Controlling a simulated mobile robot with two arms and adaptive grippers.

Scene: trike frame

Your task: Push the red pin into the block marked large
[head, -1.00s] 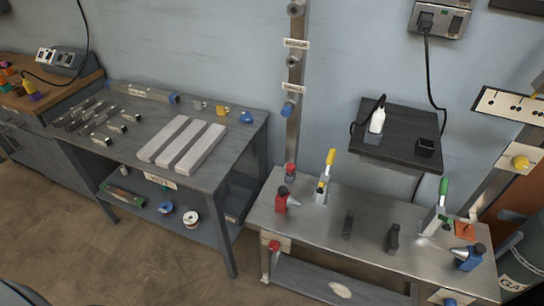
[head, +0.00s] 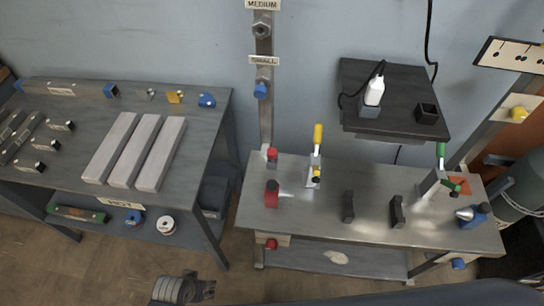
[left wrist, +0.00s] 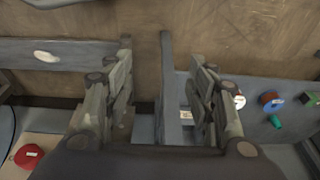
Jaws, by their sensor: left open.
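A red round-headed pin (head: 271,243) sits at a pale block (head: 284,240) on the front left edge of the right bench. In the left wrist view, a red round head (left wrist: 28,155) shows on a pale surface at the lower left. Whether the pin is partly or fully in is unclear. No label reading "large" is visible. My left gripper (head: 205,290) is at the bottom of the head view, in front of the gap between the tables. In the left wrist view its two fingers (left wrist: 163,80) are apart and hold nothing. My right gripper is not in view.
The right bench (head: 320,225) bears a red bottle-like tool (head: 271,193), a yellow-handled clamp (head: 317,150) and dark holders. An upright post (head: 265,120) marked medium and small has a blue pin (head: 261,90). The left table (head: 205,130) bears pale bars. Floor shows between the tables.

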